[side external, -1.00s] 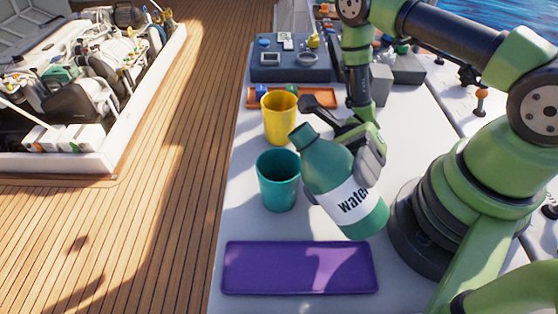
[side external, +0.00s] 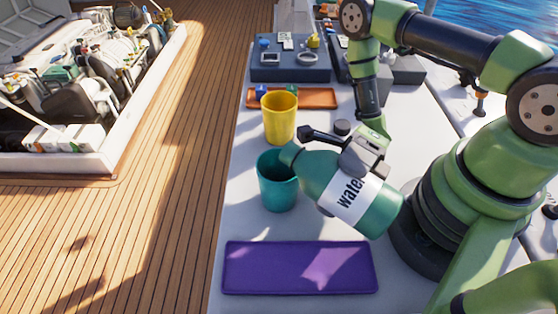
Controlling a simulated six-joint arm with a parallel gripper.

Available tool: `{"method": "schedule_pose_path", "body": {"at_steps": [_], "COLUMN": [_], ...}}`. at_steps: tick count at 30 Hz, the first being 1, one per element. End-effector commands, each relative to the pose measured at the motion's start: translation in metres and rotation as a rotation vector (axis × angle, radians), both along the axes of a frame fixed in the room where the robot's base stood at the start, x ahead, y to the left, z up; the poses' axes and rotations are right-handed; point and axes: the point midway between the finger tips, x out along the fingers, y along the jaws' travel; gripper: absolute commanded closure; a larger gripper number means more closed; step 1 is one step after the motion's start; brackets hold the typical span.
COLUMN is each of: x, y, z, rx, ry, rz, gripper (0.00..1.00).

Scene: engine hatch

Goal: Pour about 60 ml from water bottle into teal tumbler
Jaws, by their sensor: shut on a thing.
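The green water bottle (side external: 375,212) with a white "water" label is tilted well over, its neck pointing left and slightly up. Its mouth is at the right rim of the teal tumbler (side external: 277,190), over or just in front of the opening. The tumbler stands upright on the white table. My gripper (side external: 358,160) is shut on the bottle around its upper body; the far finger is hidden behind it. I cannot see any water stream or the level inside the tumbler.
A yellow tumbler (side external: 280,125) stands just behind the teal one. A purple mat (side external: 300,268) lies in front. An orange tray (side external: 318,98) and grey blocks (side external: 290,70) are at the back. The table's left edge is close.

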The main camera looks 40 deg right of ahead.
Motion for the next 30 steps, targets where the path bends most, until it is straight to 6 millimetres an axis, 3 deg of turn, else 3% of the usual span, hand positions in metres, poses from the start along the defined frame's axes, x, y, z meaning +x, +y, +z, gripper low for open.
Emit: {"method": "schedule_pose_path", "body": {"at_steps": [30], "x": [0.001], "y": [0.0], "z": [0.015], "rx": [-0.027], "ry": [0.164], "rz": [0.0], "gripper": [0.6]}}
